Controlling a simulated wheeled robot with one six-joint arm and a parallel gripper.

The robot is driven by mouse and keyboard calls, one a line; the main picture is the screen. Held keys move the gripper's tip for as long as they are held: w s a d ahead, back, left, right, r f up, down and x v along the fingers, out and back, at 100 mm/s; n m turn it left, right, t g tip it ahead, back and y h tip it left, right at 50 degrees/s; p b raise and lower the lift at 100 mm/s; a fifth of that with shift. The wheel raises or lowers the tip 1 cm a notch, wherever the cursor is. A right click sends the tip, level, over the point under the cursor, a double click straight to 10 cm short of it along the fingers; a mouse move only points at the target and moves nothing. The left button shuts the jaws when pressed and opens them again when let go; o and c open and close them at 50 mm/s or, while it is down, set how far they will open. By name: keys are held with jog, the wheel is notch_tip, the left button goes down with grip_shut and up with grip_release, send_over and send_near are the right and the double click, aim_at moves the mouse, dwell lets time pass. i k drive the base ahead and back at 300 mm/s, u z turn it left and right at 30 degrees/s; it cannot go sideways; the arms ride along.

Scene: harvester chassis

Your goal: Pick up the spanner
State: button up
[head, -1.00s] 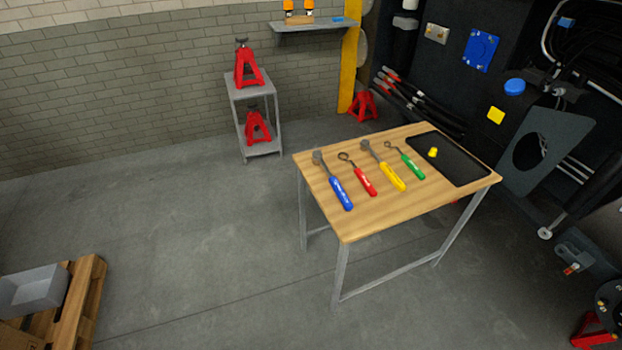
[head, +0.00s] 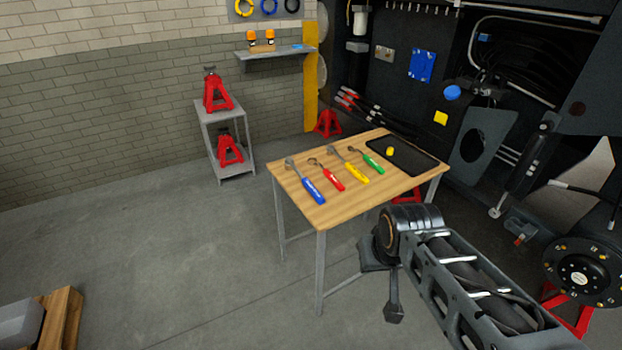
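Several spanners with coloured handles lie side by side on a wooden-topped table (head: 311,214). The blue-handled spanner (head: 313,190) is leftmost, then the red-handled one (head: 333,180), the yellow-handled one (head: 355,172) and the green-handled one (head: 373,164). Their metal heads point to the far left. The blue and yellow ones have broad heads; the red and green ones have ring-like heads. My arm reaches in from the lower right, in front of the table. A dark end piece (head: 393,312) hangs below its joint, perhaps my gripper; its fingers cannot be made out. Nothing touches the spanners.
A black tray (head: 412,165) with a small yellow object (head: 390,151) lies on the table's right part. A grey stand (head: 237,168) with red jack stands is behind left. The dark machine chassis (head: 400,84) stands behind right. A pallet (head: 66,318) is lower left; floor between is clear.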

aim_at(340, 188)
jog(key=z, duration=1.55)
jog(key=i, duration=2.05)
jog(key=u, duration=3.3)
jog(key=i, duration=0.5)
